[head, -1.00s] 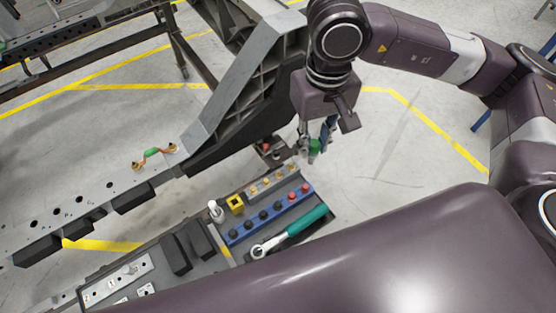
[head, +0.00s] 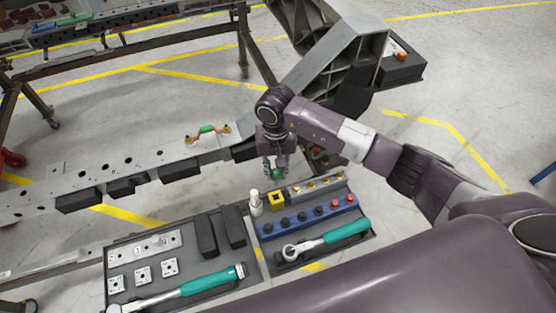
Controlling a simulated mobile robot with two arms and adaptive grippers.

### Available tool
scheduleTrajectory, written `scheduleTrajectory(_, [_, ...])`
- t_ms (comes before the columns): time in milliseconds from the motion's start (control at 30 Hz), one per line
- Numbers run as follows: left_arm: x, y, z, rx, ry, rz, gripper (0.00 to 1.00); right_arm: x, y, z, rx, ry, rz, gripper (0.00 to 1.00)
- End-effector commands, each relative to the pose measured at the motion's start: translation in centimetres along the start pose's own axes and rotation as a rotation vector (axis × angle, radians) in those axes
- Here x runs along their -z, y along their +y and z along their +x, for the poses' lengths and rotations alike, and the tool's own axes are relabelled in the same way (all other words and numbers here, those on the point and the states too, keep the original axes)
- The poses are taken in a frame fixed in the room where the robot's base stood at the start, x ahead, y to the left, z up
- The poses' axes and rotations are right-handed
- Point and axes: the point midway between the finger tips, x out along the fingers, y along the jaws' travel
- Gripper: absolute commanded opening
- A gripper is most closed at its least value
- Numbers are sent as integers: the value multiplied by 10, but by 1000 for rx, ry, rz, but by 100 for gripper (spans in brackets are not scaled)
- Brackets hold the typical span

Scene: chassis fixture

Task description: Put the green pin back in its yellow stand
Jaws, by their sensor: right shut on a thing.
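The green pin (head: 276,174) is held between the fingers of my right gripper (head: 275,172). Only its green part shows clearly; its lower end is hard to make out. The gripper is shut on it and points down, above the back edge of the tool tray. The yellow stand (head: 277,201) is a small square block with a dark opening on top, on the tray. In the picture it lies just below the gripper, apart from the pin. My left gripper is not in view.
A white bottle-like item (head: 255,203) stands just left of the yellow stand. A grey block with brass fittings (head: 316,186) and a blue rack with black and red knobs (head: 308,217) are at its right. Green-handled wrenches (head: 346,229) lie in front. The chassis rail (head: 150,160) runs behind.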

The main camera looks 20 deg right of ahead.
Motion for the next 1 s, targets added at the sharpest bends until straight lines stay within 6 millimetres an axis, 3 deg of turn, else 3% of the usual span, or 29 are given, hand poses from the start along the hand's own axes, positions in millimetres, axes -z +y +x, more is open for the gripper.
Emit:
scheduleTrajectory(800, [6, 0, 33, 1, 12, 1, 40, -1, 0, 62, 2, 0, 4, 0])
scheduleTrajectory(1000, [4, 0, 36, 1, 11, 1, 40, 0, 0, 67, 2, 2, 4, 0])
